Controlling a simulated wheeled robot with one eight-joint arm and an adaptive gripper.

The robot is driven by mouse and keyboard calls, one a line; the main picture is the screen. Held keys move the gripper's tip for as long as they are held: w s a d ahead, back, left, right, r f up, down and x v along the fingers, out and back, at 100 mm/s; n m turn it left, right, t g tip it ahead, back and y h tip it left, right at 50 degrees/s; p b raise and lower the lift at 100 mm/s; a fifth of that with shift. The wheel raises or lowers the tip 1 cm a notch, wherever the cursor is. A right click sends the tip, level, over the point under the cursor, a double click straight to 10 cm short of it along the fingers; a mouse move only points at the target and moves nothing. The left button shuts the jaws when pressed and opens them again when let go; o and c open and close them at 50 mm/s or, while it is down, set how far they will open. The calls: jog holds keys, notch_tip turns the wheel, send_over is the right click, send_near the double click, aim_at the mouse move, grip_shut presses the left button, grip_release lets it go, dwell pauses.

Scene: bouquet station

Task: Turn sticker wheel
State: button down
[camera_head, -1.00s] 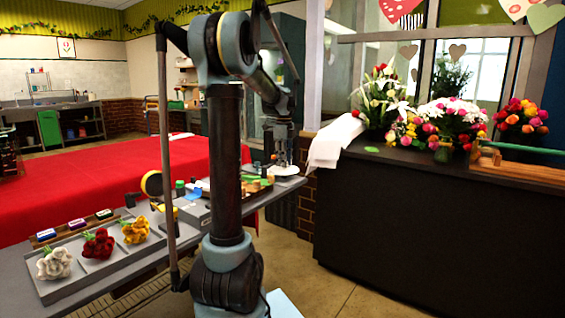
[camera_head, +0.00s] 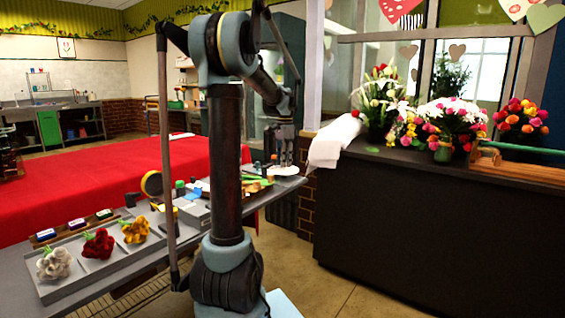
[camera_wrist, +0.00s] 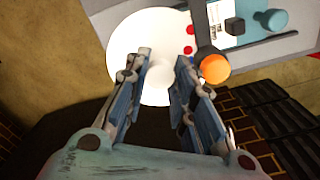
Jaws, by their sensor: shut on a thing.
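The sticker wheel (camera_wrist: 137,42) is a round white disc in the wrist view, with a pale raised part (camera_wrist: 160,76) near its middle. My gripper (camera_wrist: 165,82) is over the disc, with one finger on each side of this raised part, and is shut on it. The exact contact is hard to see. In the head view the wheel (camera_head: 286,170) is a small white disc at the far end of the grey table, with my gripper (camera_head: 282,160) pointing down at it.
Beside the wheel are an orange knob (camera_wrist: 214,68) and a teal knob (camera_wrist: 274,20). Trays with white, red and yellow flowers (camera_head: 135,230) stand at the table's near end. A dark counter (camera_head: 430,220) with bouquets stands to the right. Floor is clear between them.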

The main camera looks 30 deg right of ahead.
jog(key=n, duration=0.6)
jog(key=shift+w+d, duration=0.1)
jog(key=shift+w, duration=0.05)
jog(key=n, duration=0.5)
jog(key=shift+w+r, duration=0.1)
jog(key=shift+n, duration=0.5)
jog(key=c, duration=1.3)
grip_release()
jog(key=shift+r, duration=3.9)
